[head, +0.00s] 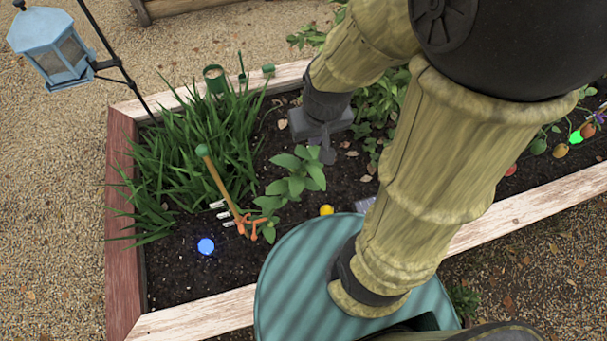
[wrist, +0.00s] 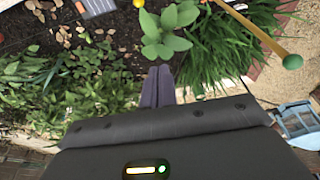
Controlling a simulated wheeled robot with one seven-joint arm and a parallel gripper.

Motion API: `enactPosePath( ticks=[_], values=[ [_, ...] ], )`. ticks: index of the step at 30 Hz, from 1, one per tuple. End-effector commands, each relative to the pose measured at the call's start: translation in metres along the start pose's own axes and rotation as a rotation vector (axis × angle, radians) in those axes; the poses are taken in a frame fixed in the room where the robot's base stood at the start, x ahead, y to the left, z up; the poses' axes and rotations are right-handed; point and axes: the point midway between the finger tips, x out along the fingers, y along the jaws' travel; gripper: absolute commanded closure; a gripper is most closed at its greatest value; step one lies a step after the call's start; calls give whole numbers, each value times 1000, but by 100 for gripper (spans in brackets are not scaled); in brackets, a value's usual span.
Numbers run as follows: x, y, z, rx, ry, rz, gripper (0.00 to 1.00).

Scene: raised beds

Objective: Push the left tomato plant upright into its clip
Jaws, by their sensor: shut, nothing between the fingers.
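The left plant (head: 296,183), with broad pale-green leaves, leans to the right in the head view, its base near the orange clip-like piece (head: 250,226). A wooden stake (head: 217,180) with a green ball top slants up and left from that piece, apart from the plant's leaves. My gripper (head: 326,154) is shut and empty, fingers pointing down at the plant's upper right. In the wrist view the plant (wrist: 165,30) lies just beyond my closed fingertips (wrist: 158,70); I cannot tell whether they touch. The stake (wrist: 245,25) is right of it there. The clip's opening is unclear.
Spiky grass (head: 190,140) fills the bed's left corner. A white-pronged piece (head: 224,214), a blue light (head: 205,246) and a yellow ball (head: 326,210) sit low in the soil. A blue lantern (head: 52,48) hangs outside the wooden bed wall (head: 120,215). My arm hides the middle.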

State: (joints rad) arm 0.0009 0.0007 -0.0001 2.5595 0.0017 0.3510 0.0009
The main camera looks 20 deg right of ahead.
Motion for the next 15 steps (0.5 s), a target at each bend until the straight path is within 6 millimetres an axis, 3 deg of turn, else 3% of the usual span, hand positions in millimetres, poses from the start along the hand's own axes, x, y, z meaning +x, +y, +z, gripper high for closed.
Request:
enactPosePath(
  ticks=[5, 8, 15],
  values=[
    [24, 9, 0, 128, -56, -10, 100],
    [52, 19, 0, 305, -132, -26, 100],
    [143, 50, 0, 899, -372, -105, 100]
  ],
)
